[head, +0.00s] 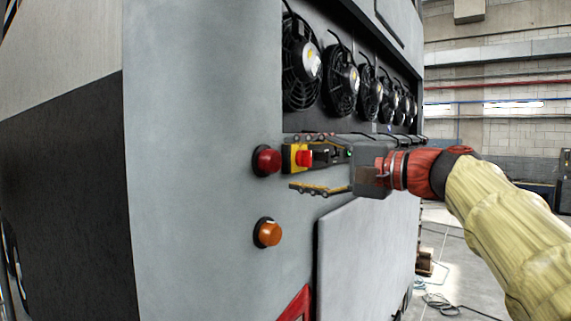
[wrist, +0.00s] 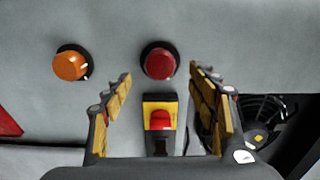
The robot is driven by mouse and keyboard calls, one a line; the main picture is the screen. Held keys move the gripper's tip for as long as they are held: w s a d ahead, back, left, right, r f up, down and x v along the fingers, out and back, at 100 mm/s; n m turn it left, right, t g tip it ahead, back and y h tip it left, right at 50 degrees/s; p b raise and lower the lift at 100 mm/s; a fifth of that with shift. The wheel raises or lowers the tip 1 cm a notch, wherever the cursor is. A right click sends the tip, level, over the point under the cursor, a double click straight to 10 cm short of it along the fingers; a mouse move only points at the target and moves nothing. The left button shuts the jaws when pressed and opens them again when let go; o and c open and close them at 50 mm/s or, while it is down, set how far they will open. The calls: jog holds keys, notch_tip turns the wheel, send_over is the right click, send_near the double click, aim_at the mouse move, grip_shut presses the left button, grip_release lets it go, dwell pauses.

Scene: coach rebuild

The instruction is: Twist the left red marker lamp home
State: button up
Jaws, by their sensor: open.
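The red marker lamp (head: 266,160) sits in a dark round base on the grey coach panel, left of my gripper in the head view. In the wrist view the red lamp (wrist: 158,64) is between and slightly beyond the fingertips. My gripper (head: 291,162) is open, one finger above and one below the line to the lamp. In the wrist view my gripper (wrist: 161,74) shows yellow-padded fingers spread to both sides, with nothing between them touching. Whether the fingertips reach the lamp's depth is unclear.
A red button on a yellow plate (head: 304,158) is between my fingers, close beside the lamp; it also shows in the wrist view (wrist: 160,119). An orange lamp (head: 268,234) is below. Several black fans (head: 301,62) fill the recess above. The panel left of the lamp is clear.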

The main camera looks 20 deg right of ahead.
jog(key=v, duration=0.7)
jog(key=shift+w, duration=0.1)
